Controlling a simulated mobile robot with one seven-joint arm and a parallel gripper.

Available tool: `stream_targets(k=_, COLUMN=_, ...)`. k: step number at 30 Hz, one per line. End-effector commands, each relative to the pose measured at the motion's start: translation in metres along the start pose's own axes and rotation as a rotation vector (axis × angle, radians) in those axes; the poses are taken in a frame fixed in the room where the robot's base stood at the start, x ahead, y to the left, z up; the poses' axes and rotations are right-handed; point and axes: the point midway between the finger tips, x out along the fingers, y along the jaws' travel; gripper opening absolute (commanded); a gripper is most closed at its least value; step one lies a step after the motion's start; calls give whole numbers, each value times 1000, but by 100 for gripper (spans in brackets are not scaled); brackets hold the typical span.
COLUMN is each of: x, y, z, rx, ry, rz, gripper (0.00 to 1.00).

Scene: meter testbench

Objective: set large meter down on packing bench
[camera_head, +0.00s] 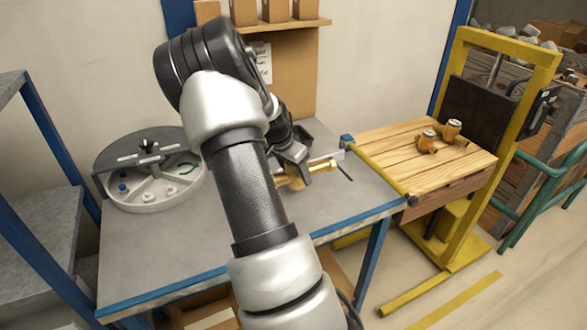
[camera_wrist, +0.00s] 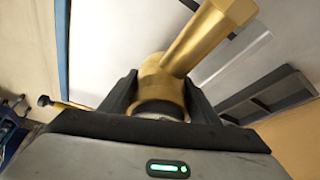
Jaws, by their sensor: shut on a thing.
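The large meter (camera_head: 318,167) is a brass body with a pipe end, seen over the grey bench. My gripper (camera_head: 297,162) is shut on it, and my arm hides part of it. In the wrist view the meter (camera_wrist: 198,38) sits between the two dark fingers of my gripper (camera_wrist: 160,98), its hexagonal pipe end pointing up and right. The grey bench (camera_head: 150,255), with blue edges, lies below the meter. I cannot tell whether the meter touches the top.
A round grey fixture (camera_head: 160,190) with a dark half-cover stands on the bench's left. A wooden platform (camera_head: 400,155) on a yellow lift frame (camera_head: 457,225) stands to the right, bearing two small brass meters (camera_head: 427,141). Cardboard boxes (camera_head: 275,11) sit on a shelf behind. The bench's front is clear.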

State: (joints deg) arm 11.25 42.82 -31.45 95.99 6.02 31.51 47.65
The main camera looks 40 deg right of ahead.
Motion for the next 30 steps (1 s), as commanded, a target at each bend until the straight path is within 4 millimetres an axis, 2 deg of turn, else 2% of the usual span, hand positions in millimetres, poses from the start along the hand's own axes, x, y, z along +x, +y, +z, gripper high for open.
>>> stream_targets(k=4, x=6, y=-1, z=1, rx=1, ry=4, rz=-4, gripper=0)
stream_targets(k=12, x=33, y=-1, z=12, rx=0, ry=4, rz=-3, gripper=0)
stream_targets(k=23, x=36, y=-1, z=13, rx=0, ry=5, rz=-5, gripper=0)
stream_targets(k=24, x=38, y=0, z=16, rx=-1, ry=0, rz=0, gripper=57)
stream_targets(k=27, x=37, y=0, z=16, rx=-1, ry=0, rz=0, gripper=74)
stream_targets(k=30, x=37, y=0, z=16, rx=-1, ry=0, rz=0, gripper=74)
